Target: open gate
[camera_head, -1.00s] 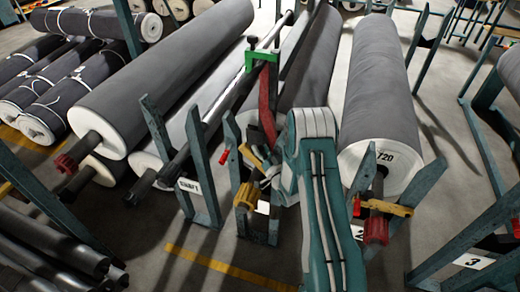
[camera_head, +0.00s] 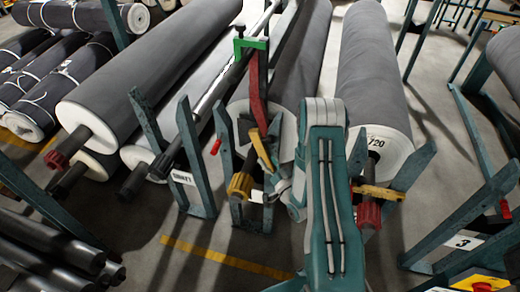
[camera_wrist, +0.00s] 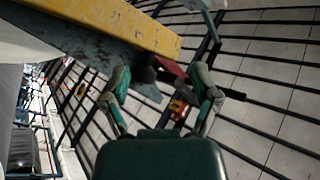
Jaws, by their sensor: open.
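In the head view a yellow bar (camera_head: 262,150) sits tilted on the middle teal stand (camera_head: 228,150), above a yellow shaft end (camera_head: 241,184). A second yellow bar (camera_head: 378,192) lies nearly level across the right stand, by a red shaft end (camera_head: 368,214). My teal arm rises between the two stands and hides much of its own end. In the wrist view my gripper (camera_wrist: 162,88) is open, its two fingers apart. A large yellow bar (camera_wrist: 120,22) crosses the upper left above them, against a worn blue-grey stand part (camera_wrist: 85,45). Whether the fingers touch anything is unclear.
Large grey rolls (camera_head: 372,70) rest on the stands behind. Dark bars (camera_head: 45,240) fill the lower left. A yellow floor line (camera_head: 225,258) crosses open floor in front.

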